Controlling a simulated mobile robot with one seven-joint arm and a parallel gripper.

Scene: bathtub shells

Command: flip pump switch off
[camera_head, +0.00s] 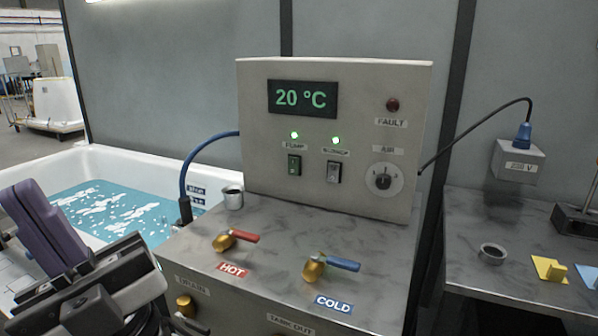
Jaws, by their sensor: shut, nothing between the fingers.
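The rocker's exact tilt is too small to tell. My gripper (22,194) is at the lower left, over the tub side, with its two purple fingers together and nothing between them. It is well to the left of the switch and apart from the box.
A dark rocker switch (334,172) sits right of the pump switch, under another lit green light. The AIR knob (383,180) is further right. A metal cup (233,197), red-handled HOT valve (236,239) and blue-handled COLD valve (328,266) stand before the control box (350,90). A blue hose (187,165) arches at left.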

